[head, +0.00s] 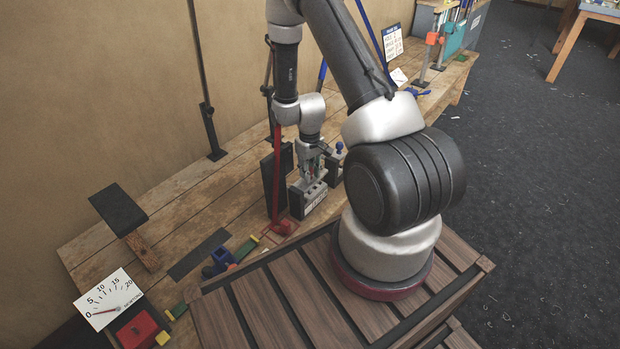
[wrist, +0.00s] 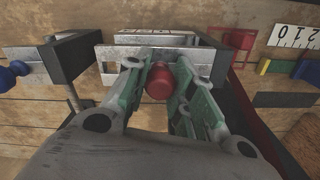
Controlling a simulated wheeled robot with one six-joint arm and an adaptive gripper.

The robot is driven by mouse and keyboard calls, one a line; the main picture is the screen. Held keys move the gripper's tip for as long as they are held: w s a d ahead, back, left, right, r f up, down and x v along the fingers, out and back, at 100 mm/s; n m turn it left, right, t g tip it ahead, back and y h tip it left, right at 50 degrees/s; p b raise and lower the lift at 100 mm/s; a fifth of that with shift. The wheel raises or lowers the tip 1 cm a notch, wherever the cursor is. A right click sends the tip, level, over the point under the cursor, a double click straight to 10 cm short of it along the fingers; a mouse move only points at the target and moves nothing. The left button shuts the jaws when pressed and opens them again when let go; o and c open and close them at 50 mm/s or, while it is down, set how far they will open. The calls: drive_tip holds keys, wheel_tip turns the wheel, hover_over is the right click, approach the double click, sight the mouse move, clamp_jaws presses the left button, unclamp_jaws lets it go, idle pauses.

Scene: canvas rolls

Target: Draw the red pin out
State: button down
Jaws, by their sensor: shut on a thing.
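The red pin (wrist: 160,84) shows in the wrist view as a round red head between my fingers, in front of a pale metal bracket (wrist: 112,52). My gripper (wrist: 160,72) has green-sided fingers, one on each side of the pin, and is shut on it. The far part of the pin is hidden. In the head view my gripper (head: 312,172) points down at a grey and black block (head: 308,203) on the wooden bench. I cannot make out the pin there.
A blue knob (head: 339,147) on a dark block stands just right of my gripper. A red upright (head: 276,180) and a dark panel stand close on the left. A dial card (head: 108,298) and a red block (head: 138,330) lie at lower left.

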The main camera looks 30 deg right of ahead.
drive_tip(key=shift+r, duration=5.25)
